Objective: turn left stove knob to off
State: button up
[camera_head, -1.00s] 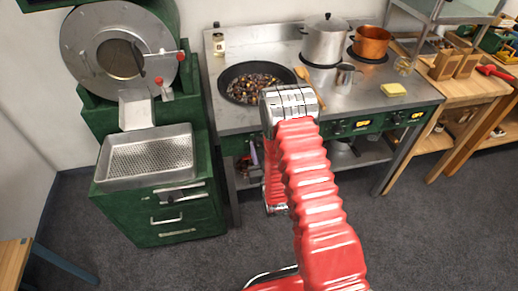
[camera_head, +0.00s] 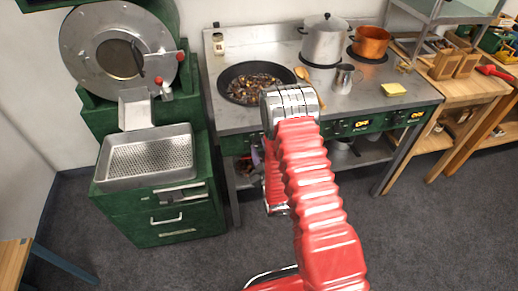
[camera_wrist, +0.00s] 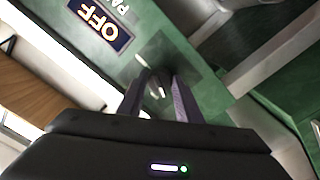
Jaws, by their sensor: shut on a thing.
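The left stove knob (camera_wrist: 156,84) is a small piece on the green front panel (camera_wrist: 170,35), seen in the wrist view. My gripper (camera_wrist: 153,92) is shut on it, one dark finger on each side. A lit display reading OFF (camera_wrist: 98,18) is on the panel close to the knob. In the head view my red arm hides the left knob and the gripper's fingertips. The stove (camera_head: 285,118) has other displays to the right of my arm, and these read OFF in orange (camera_head: 362,123).
A black pan of chestnuts (camera_head: 232,92) sits on the stove's left. A steel pot (camera_head: 325,42), a copper pot (camera_head: 370,42) and a small jug (camera_head: 345,77) stand to its right. A green machine with a perforated tray (camera_head: 148,160) is left of the stove. Open grey floor lies in front.

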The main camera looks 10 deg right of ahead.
jog(key=n, duration=0.4)
jog(key=shift+a+n, duration=0.15)
jog(key=shift+n, duration=0.25)
jog(key=o, duration=1)
jog(key=shift+o, duration=0.2)
jog(key=s, duration=1.3)
jog(key=shift+s, duration=0.4)
